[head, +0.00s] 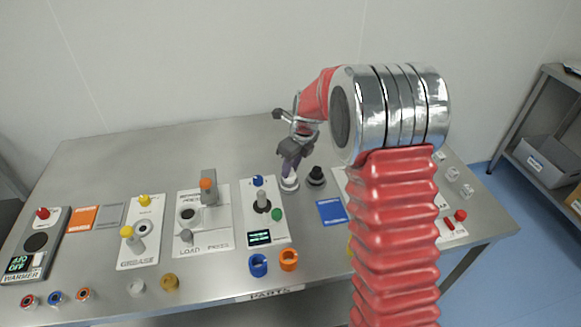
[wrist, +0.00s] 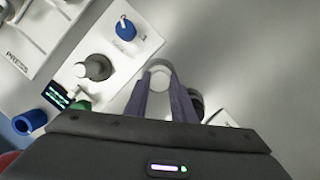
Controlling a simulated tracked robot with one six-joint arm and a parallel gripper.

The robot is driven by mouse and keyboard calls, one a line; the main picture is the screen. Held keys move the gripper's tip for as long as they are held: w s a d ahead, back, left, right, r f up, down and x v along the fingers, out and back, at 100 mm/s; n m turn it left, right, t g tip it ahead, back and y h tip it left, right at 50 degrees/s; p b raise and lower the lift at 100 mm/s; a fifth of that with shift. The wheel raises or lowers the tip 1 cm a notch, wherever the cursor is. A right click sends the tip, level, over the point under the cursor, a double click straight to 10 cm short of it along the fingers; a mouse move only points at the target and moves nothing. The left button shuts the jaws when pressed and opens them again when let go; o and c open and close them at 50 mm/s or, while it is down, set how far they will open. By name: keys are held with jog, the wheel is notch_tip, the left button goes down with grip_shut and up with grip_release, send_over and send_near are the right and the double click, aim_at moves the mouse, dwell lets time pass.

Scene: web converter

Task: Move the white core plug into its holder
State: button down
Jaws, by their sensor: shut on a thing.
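I cannot tell whether the plug touches the table. I cannot tell which fixture is its holder.
A black round stand (head: 316,176) is close on the right, partly behind a finger in the wrist view (wrist: 195,102). A blue square (head: 331,211) lies in front of it. The black-knob panel (head: 279,222) is left. Bare table lies behind.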

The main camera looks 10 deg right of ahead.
jog(key=shift+f, duration=0.7)
dwell(0.3)
jog(key=c, duration=1.4)
grip_release()
jog(key=shift+r, duration=0.1)
jog(key=v, duration=1.3)
jog(key=shift+r, duration=0.25)
